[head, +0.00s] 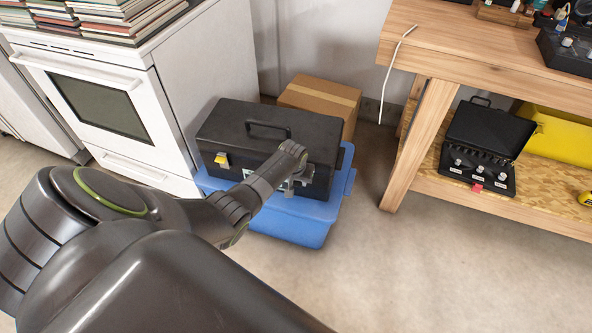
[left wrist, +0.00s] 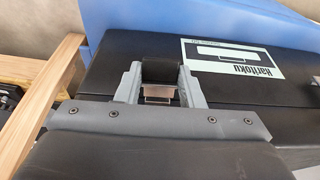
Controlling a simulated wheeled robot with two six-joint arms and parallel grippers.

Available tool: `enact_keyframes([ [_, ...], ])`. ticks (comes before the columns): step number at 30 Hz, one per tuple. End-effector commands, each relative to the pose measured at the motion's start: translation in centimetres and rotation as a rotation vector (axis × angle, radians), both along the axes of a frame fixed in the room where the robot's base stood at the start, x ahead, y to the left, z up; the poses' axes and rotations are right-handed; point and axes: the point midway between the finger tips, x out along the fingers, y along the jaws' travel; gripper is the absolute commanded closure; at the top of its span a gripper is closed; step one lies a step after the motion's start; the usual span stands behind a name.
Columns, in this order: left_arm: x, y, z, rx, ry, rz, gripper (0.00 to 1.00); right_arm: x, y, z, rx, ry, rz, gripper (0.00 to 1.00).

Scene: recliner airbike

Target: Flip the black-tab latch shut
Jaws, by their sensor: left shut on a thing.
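A black toolbox (head: 262,118) with a top handle sits on a blue bin lid in the head view. A yellow-tab latch (head: 222,160) is on the left of its front. In the left wrist view the black-tab latch (left wrist: 160,72) sits between the two grey fingers of my left gripper (left wrist: 158,88), with a metal plate (left wrist: 157,94) just below the tab. The fingers are shut on the tab's sides. In the head view my left gripper (head: 297,186) is at the right of the toolbox front, and my arm hides the black tab there. My right gripper is not in view.
The blue bin (head: 300,228) stands under the toolbox, with a cardboard box (head: 322,98) behind. A white stove (head: 105,100) stands close on the left. A wooden workbench (head: 428,135) is on the right. The floor between bin and bench is clear.

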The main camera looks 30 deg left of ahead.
Motion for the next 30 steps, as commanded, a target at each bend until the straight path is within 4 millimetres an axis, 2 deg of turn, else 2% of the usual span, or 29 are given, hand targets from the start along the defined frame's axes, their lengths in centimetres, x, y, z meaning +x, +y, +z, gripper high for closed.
enact_keyframes([
  [12,1.3,0.5,0.5,-0.062,0.181,0.001,0.88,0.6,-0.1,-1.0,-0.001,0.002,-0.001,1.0],
  [30,1.5,0.6,0.6,-0.081,0.237,-0.001,0.88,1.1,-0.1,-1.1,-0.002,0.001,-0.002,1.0],
])
